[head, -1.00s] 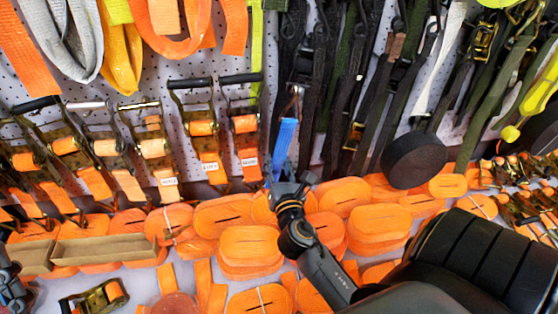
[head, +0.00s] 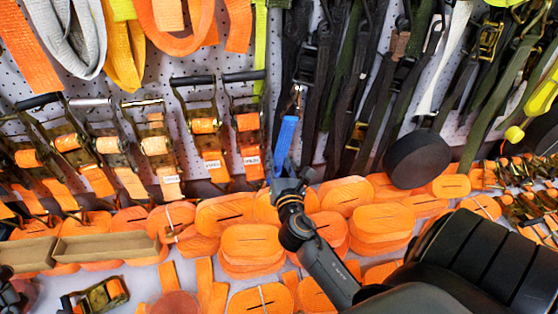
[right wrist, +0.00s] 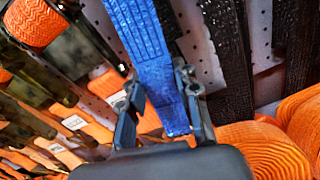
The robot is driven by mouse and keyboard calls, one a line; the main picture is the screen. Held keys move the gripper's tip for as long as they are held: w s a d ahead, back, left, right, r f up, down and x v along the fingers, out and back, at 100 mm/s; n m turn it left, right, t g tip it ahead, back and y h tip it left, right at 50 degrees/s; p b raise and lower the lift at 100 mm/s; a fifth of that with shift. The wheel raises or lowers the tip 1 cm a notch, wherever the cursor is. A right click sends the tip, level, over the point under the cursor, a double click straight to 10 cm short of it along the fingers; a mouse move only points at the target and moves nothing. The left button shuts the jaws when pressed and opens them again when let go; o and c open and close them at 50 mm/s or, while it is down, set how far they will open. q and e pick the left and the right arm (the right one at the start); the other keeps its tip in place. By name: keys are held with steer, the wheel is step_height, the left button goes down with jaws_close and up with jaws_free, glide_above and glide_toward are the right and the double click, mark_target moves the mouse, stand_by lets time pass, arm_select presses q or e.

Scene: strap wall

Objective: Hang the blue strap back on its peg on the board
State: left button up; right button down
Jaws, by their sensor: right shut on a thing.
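The blue strap (head: 286,142) stands upright, slightly tilted, in front of the perforated board (head: 220,60). A small loop with metal shows at its top end, among dark hanging straps. My right gripper (head: 290,178) is shut on the strap's lower end. In the right wrist view the blue strap (right wrist: 145,50) runs up out of the frame from between the two fingers of my right gripper (right wrist: 160,100). I cannot tell which peg is the strap's own, or whether the loop touches one. Of my left arm, only a dark part shows at the lower left edge; its gripper is not clearly seen.
Ratchet buckles with orange straps (head: 205,125) hang left of the blue strap. Dark straps (head: 350,90) hang close on its right, with a black round object (head: 417,160) beyond. Several orange strap rolls (head: 250,245) crowd the shelf below. A cardboard box (head: 108,247) stands at left.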

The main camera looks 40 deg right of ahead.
steer(key=c, duration=0.9)
jaws_free()
steer(key=v, duration=1.2)
steer(key=shift+f, duration=0.15)
